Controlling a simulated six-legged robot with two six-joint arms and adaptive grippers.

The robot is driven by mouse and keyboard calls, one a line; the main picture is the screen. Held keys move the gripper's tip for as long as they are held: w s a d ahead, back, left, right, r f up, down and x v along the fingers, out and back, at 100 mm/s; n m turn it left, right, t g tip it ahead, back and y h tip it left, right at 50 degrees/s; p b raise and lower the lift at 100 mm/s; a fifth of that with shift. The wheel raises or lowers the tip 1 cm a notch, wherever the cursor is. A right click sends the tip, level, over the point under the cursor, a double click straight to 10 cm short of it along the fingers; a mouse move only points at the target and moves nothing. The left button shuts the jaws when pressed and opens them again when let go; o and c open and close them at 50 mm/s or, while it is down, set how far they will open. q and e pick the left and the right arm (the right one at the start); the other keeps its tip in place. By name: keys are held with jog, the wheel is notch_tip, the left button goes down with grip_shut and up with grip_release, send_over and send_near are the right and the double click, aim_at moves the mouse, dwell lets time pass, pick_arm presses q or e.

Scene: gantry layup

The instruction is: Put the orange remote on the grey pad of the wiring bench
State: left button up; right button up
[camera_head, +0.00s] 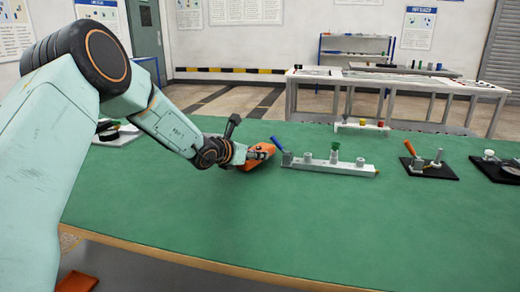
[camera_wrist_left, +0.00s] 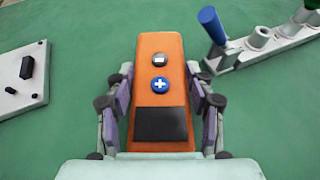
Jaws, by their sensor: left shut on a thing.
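The orange remote (camera_wrist_left: 145,68) lies lengthwise between the fingers of my left gripper (camera_wrist_left: 161,95) in the left wrist view. In the head view the remote (camera_head: 258,160) is at or just above the green bench top, partly hidden by my left gripper (camera_head: 263,151). I cannot tell if it touches the top. I cannot make out a grey pad for certain. My right gripper is not in view.
A white rail with posts (camera_head: 325,168) and a blue-handled piece (camera_head: 278,143) stands just right of the remote. A pale plate (camera_wrist_left: 22,95) with black blocks lies to the left. Black bases (camera_head: 430,173) with parts are farther right. The green bench top (camera_head: 300,225) in front is clear.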

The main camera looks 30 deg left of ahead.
pick_arm(q)
jog(key=v, duration=0.2)
jog(key=shift+s+a+p, duration=0.1)
jog(key=shift+s+p, duration=0.2)
jog(key=shift+s, duration=0.05)
notch_tip(320, 180, up, 13)
jog(key=p, duration=0.3)
jog(key=shift+p, duration=0.35)
